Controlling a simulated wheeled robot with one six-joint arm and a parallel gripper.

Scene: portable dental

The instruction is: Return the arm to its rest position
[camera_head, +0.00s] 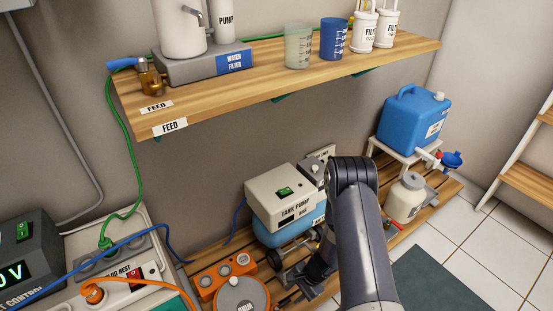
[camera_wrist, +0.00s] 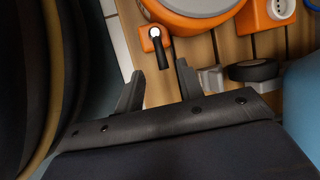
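My arm (camera_head: 362,235) reaches down over the lower wooden pallet in the head view, with its bend in front of the wall. My gripper shows in the wrist view (camera_wrist: 158,76), with its two dark fingers apart and nothing between them. It is low over the pallet's slats, just short of a small orange fitting with a black lever (camera_wrist: 157,48). In the head view the fingers cannot be made out clearly beside the arm.
The tank pump (camera_head: 284,196) stands close left of my arm. An orange round unit (camera_head: 241,296) is further left. A white bottle (camera_head: 404,199) and blue canister (camera_head: 413,120) stand to the right. The wooden shelf (camera_head: 215,98) runs above. Tiled floor (camera_head: 480,262) is clear at right.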

